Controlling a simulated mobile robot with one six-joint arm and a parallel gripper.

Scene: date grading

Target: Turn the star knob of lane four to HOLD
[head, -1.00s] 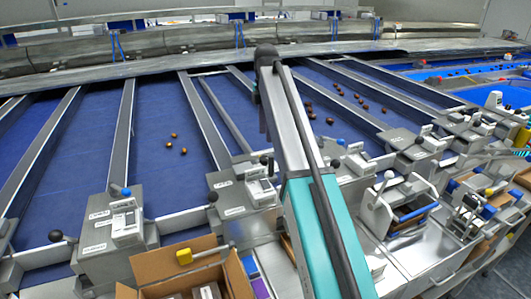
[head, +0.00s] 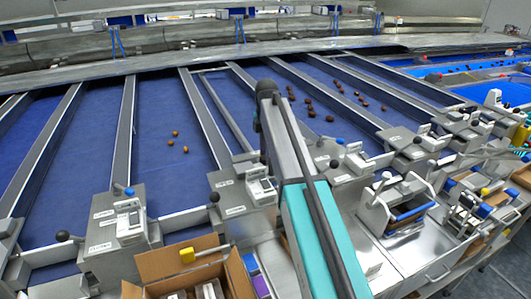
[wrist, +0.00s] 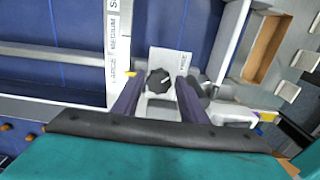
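A black star knob (wrist: 158,81) with a yellow mark sits on a pale metal box in the wrist view. The yellow mark points toward the upper right. My gripper (wrist: 161,86) is open, with its two purple fingers on either side of the knob. A gap shows beside the knob, and I cannot tell any contact. A white plate with small dark lettering (wrist: 172,60) lies just behind the knob; I cannot read HOLD on it. In the head view my arm hides the gripper and the knob.
A white strip lettered LARGE and MEDIUM (wrist: 119,45) runs beside the knob. Blue lanes (head: 160,170) with metal dividers carry several dates (head: 312,112). Lever boxes (head: 115,225) line the front. An open cardboard box (head: 150,265) stands at the lower left.

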